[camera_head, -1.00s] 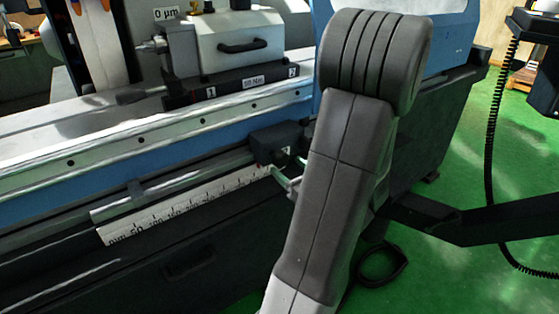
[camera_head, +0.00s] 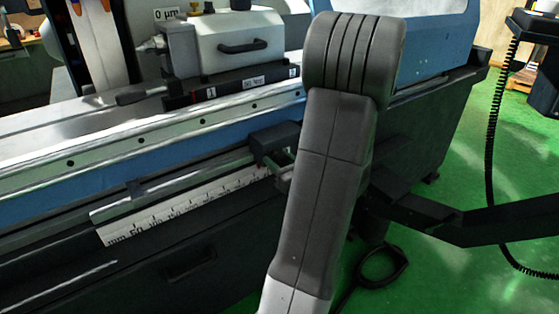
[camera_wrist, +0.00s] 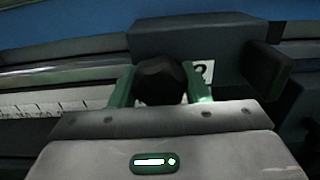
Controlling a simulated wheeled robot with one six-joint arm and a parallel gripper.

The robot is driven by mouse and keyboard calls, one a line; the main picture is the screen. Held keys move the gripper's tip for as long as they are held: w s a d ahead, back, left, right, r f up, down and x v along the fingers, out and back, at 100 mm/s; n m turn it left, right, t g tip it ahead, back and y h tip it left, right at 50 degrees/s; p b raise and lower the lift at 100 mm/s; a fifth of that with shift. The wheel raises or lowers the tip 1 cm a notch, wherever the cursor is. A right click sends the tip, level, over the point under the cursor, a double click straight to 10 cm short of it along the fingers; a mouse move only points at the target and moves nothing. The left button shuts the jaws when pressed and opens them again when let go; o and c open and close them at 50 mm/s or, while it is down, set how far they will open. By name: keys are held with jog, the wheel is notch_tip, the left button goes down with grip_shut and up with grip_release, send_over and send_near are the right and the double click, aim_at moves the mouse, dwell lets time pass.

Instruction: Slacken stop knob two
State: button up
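Stop knob two, a black faceted knob (camera_wrist: 160,80), sits in front of a dark stop block (camera_wrist: 195,45) in the wrist view. A white label (camera_wrist: 203,73) beside the knob carries a partly hidden 2. My gripper (camera_wrist: 159,75) has its green fingers on either side of the knob, one left and one right. The fingers stand wide, about the knob's width apart, and I cannot see firm contact. In the head view the stop block (camera_head: 275,141) shows on the rail; my arm hides most of the gripper and the knob.
A ruler scale (camera_head: 185,205) runs below the rail to the left. A dark block-shaped part (camera_wrist: 268,70) juts out right of the knob. The grinder's table (camera_head: 120,143) lies above. Green floor (camera_head: 460,200) is open at the right.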

jog(key=shift+r+m+p, duration=0.15)
jog(key=shift+m+p, duration=0.55)
jog(key=shift+m, duration=0.5)
jog(key=o, duration=1)
jog(key=v, duration=1.3)
jog(key=shift+s+d+p, duration=0.25)
jog(key=shift+s+p, duration=0.1)
jog(key=shift+p, duration=0.1)
jog(key=x, duration=1.4)
